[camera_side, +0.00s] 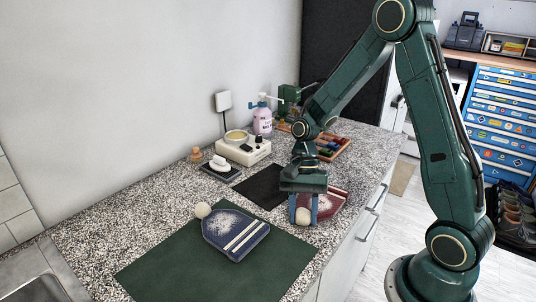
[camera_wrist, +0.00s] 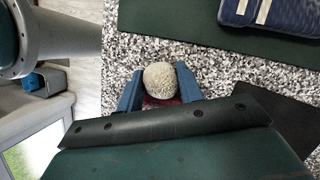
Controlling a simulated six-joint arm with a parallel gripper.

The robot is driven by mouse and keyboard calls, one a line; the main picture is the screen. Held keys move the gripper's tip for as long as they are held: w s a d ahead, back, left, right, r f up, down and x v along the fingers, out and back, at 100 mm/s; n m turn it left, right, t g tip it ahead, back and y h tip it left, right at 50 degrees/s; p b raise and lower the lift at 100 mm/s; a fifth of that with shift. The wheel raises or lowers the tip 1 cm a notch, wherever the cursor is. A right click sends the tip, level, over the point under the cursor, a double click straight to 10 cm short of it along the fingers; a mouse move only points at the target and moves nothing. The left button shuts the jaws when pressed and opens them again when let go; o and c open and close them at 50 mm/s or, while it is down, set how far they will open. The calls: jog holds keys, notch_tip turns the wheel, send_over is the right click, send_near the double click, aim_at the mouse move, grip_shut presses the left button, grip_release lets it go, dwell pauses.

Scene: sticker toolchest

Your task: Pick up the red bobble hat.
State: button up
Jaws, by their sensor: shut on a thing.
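The red bobble hat (camera_side: 330,204) lies on the speckled counter near its right edge, partly hidden by my gripper. Its pale bobble (camera_wrist: 160,79) sits between my gripper's two blue fingers in the wrist view, with a bit of red below it. My gripper (camera_side: 304,217) points down at the bobble end of the hat and is shut on it. I cannot tell whether the hat is clear of the counter. A blue bobble hat (camera_side: 236,232) with pale stripes lies on the dark green mat (camera_side: 165,270), left of my gripper.
A black mat (camera_side: 259,186) lies behind my gripper. Along the wall stand a white device with a yellow bowl (camera_side: 243,147), a pink spray bottle (camera_side: 262,121) and a small dark tray (camera_side: 222,172). A wooden tray (camera_side: 341,146) is farther back. The counter drops off at right.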

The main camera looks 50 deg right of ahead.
jog(key=shift+r, duration=0.1)
notch_tip(320, 180, up, 20)
dwell(0.8)
dwell(0.8)
